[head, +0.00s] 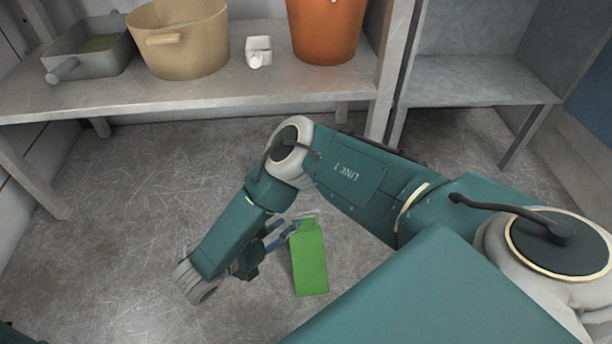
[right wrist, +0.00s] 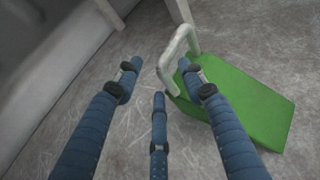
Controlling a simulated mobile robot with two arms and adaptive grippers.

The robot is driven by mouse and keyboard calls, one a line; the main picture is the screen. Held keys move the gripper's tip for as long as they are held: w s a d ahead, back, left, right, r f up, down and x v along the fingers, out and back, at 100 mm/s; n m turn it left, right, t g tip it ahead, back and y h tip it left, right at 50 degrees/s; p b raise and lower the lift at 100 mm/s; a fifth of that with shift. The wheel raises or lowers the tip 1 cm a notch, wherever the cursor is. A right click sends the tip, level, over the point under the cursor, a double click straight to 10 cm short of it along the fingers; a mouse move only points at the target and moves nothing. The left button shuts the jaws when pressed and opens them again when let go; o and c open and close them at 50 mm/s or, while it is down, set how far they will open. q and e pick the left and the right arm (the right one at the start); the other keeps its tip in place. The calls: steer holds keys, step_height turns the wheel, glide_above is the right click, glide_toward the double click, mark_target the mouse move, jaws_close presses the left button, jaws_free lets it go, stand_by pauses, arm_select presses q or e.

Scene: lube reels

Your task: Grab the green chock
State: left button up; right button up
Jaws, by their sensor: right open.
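The green chock (head: 310,262) lies on the grey floor below the shelf, a wedge-like block with a pale loop handle at its far end. In the right wrist view the chock (right wrist: 248,108) is at the right, and its handle (right wrist: 164,68) stands up near the fingertips. My right gripper (head: 287,230) is open at the handle end of the chock. In the right wrist view its blue fingers (right wrist: 158,76) are spread; the right fingertip overlaps the handle's loop. I cannot tell whether they touch. My left gripper is not in view.
A metal shelf (head: 300,86) runs above the floor, with a grey tray (head: 88,62), a tan tub (head: 190,50), a small white container (head: 258,52) and an orange bucket (head: 326,30). Shelf legs stand behind the chock. The floor (head: 120,200) at left is clear.

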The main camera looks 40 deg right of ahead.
steer(key=shift+d, duration=0.1)
jaws_close()
steer(key=shift+r, duration=0.15)
